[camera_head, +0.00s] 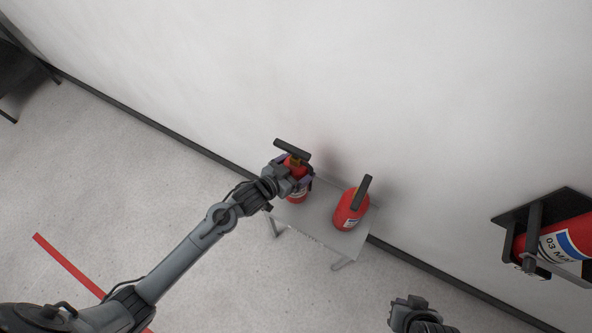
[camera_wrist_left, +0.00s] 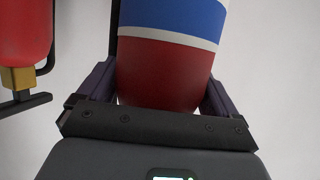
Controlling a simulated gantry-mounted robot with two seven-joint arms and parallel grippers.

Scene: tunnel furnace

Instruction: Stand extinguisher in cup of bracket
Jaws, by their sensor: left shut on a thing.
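My left gripper (camera_head: 300,184) is shut around the body of a red extinguisher (camera_head: 297,163) with a black handle, at the left end of a small grey table. I cannot tell whether its base touches the tabletop. The left wrist view shows its red body with a blue and white label (camera_wrist_left: 172,75) between the two fingers. A black bracket (camera_head: 535,219) is on the wall at the far right. A red extinguisher with a white and blue label (camera_head: 565,243) shows in it; its cup is partly hidden. My right gripper (camera_head: 408,306) is at the bottom edge, its fingers unclear.
A second red extinguisher (camera_head: 350,209) stands on the table (camera_head: 318,228), close to the right of the held one; it also shows in the left wrist view (camera_wrist_left: 25,32). The white wall is right behind the table. Floor in front is open, with a red stripe (camera_head: 68,268).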

